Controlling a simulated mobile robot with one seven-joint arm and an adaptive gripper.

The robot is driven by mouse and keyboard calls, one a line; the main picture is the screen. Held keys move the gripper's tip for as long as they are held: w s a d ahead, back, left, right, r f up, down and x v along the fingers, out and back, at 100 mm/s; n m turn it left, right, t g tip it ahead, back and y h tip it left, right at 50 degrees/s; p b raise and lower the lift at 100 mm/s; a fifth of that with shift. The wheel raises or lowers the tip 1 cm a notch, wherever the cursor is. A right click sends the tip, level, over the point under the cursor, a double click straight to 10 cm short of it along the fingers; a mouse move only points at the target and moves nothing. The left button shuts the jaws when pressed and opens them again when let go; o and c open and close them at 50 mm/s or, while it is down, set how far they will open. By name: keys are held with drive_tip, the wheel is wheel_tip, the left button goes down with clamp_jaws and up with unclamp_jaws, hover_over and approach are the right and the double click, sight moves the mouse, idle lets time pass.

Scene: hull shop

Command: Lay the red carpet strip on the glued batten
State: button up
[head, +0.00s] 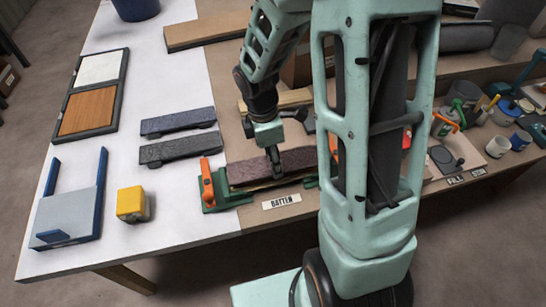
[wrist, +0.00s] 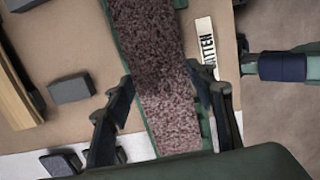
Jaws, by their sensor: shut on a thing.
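The red carpet strip (head: 300,163) is a mottled dull red-purple piece lying lengthwise over the batten (head: 258,186), of which only a thin pale edge shows below it. The batten is in a green holder (head: 228,203) with an orange-handled clamp (head: 206,184) at its left end. My gripper (head: 275,168) points down at the strip's middle. In the wrist view, my gripper (wrist: 168,92) has a finger on each long side of the strip (wrist: 148,35), shut on it. I cannot tell whether the strip touches the batten. Glue is hidden.
A BATTEN label (head: 282,201) lies in front of the holder. Two grey-blue strips (head: 178,122) lie to the left, with a yellow block (head: 132,204) and a blue-sided stand (head: 70,210) nearer. Pots and tools (head: 465,95) crowd the right. My arm hides the holder's right part.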

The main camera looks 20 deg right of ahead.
drive_tip(key=shift+f, duration=0.3)
idle(0.5)
drive_tip(key=shift+f+b, duration=0.3)
drive_tip(key=shift+f, duration=0.1)
drive_tip(key=shift+f+b, duration=0.3)
drive_tip(key=shift+f, duration=0.25)
idle(0.9)
drive_tip(key=o, duration=1.2)
wheel_tip(320, 180, up, 7)
drive_tip(key=p, duration=0.6)
drive_tip(key=shift+r+p, duration=0.1)
drive_tip(key=shift+p, duration=0.2)
